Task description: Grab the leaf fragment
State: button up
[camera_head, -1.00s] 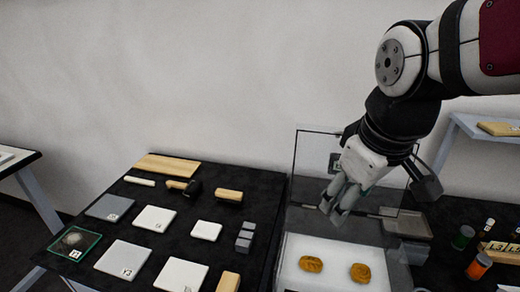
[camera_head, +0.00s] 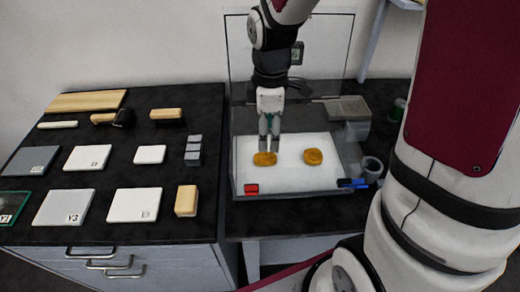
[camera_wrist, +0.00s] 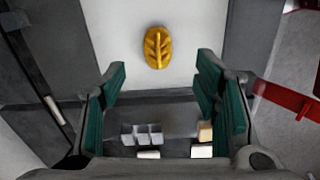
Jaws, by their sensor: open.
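Two gold-brown pieces lie on a white mat (camera_head: 285,180) inside a clear-walled case. My gripper (camera_head: 268,150) points down over the left gold piece (camera_head: 265,159), its fingertips close above it in the picture; the gap cannot be judged. The right gold piece (camera_head: 313,157) lies apart from it. In the wrist view one gold piece with raised leaf veins, the leaf fragment (camera_wrist: 157,47), lies flat on white. It is beyond my open, empty fingers (camera_wrist: 160,90) and looks like the left piece. Nothing covers it there.
A clear upright panel (camera_head: 330,50) stands behind the mat. A grey cup (camera_head: 372,168) is at right. A dark table (camera_head: 120,180) with tiles, wooden pieces and grey blocks (camera_head: 193,150) is at left.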

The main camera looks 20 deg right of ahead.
aim_at(267, 156)
jog(key=f, duration=0.9)
jog(key=shift+w+b, duration=0.2)
jog(key=shift+b, duration=0.15)
jog(key=shift+r, duration=0.1)
jog(key=c, duration=1)
